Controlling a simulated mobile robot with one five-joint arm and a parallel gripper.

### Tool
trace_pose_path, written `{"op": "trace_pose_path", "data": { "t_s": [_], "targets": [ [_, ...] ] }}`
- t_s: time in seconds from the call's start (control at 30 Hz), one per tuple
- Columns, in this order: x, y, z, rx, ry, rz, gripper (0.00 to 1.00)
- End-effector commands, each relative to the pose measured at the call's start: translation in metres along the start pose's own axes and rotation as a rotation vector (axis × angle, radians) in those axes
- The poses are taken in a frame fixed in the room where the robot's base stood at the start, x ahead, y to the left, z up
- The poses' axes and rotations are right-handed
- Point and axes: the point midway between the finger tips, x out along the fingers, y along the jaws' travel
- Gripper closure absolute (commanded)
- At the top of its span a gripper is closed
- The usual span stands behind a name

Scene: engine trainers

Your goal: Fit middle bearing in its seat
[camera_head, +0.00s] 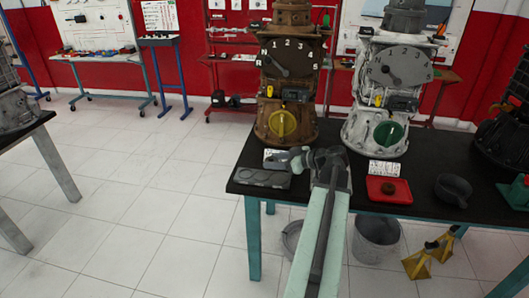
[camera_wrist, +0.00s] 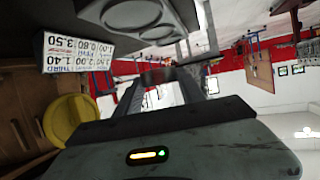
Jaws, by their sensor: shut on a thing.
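My gripper (camera_head: 284,161) is shut on a small dark ring-like part, which I take as the middle bearing (camera_wrist: 158,76); it sits between the fingertips in the wrist view. In the head view the bearing is too small to tell from the fingers. A grey block with round recesses (camera_head: 258,180) lies at the table's front left corner, and my gripper is just above and behind its right end. The block also shows at the top of the wrist view (camera_wrist: 178,24), with round seats apart from the held part. Which seat is the middle one I cannot tell.
A brown engine trainer (camera_head: 290,90) with a yellow knob and a pale grey one (camera_head: 368,105) with a green knob stand behind on the black table (camera_head: 330,185). A price-like label (camera_wrist: 75,52), a red tray (camera_head: 375,197) and a dark bowl (camera_head: 452,189) are nearby.

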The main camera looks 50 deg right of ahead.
Motion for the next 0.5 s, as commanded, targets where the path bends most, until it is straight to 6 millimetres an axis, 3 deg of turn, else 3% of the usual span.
{"op": "trace_pose_path", "data": {
  "t_s": [0.03, 0.17, 0.5],
  "targets": [
    [0.013, -0.002, -0.015, -0.009, 0.000, -0.022, 1.00],
    [0.032, -0.009, -0.025, -0.021, 0.000, -0.050, 1.00],
    [0.037, -0.010, -0.015, -0.022, 0.000, -0.052, 1.00]
  ]
}}
